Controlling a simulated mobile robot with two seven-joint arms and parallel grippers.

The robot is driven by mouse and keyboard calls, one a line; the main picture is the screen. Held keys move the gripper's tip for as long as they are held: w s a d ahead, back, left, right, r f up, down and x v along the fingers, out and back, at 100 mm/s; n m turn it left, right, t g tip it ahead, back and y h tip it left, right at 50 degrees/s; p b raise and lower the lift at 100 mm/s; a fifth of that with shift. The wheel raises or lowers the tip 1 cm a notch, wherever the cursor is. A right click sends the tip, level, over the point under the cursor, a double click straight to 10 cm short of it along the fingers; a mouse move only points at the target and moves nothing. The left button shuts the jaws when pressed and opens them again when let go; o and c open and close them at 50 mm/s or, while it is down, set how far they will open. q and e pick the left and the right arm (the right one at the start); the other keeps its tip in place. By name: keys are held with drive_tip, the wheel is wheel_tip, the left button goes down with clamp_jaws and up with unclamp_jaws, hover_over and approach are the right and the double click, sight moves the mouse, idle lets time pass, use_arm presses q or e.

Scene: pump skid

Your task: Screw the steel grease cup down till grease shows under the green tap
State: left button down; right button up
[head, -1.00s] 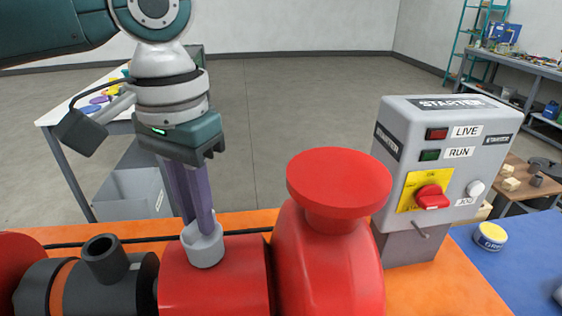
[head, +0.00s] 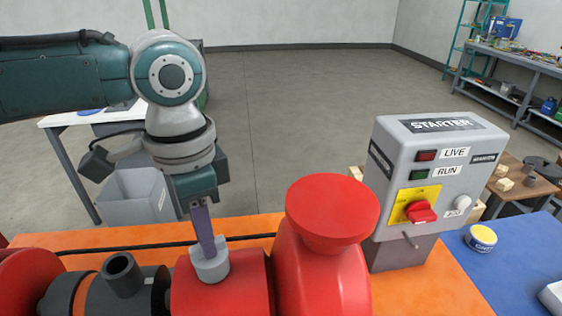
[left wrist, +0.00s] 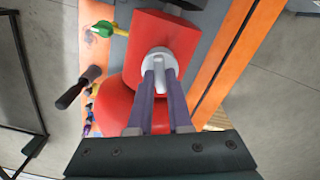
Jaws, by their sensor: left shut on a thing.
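The steel grease cup (head: 212,270) is a small grey cap upright on top of the red housing. It also shows in the left wrist view (left wrist: 158,51), with a raised bar across its top. My left gripper (head: 208,250) points down from above and is shut on that bar, its two purple fingers on either side. The green tap (left wrist: 104,28) shows in the left wrist view at the side of the red housing, above the orange base. A small brownish mark is near it; I cannot tell whether it is grease. The tap is hidden in the head view. My right gripper is not in view.
A large red flanged casing (head: 325,235) stands close to the right of the cup. The grey starter box (head: 430,175) with a red switch is further right. A dark pipe stub (head: 123,275) stands to the left.

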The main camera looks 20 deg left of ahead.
use_arm(q)
drive_tip(key=shift+m+p, duration=0.45)
drive_tip(key=shift+m, duration=0.65)
drive_tip(key=c, duration=0.8)
unclamp_jaws()
drive_tip(key=shift+c, duration=0.2)
wheel_tip(320, 180, up, 10)
drive_tip(key=b, duration=0.1)
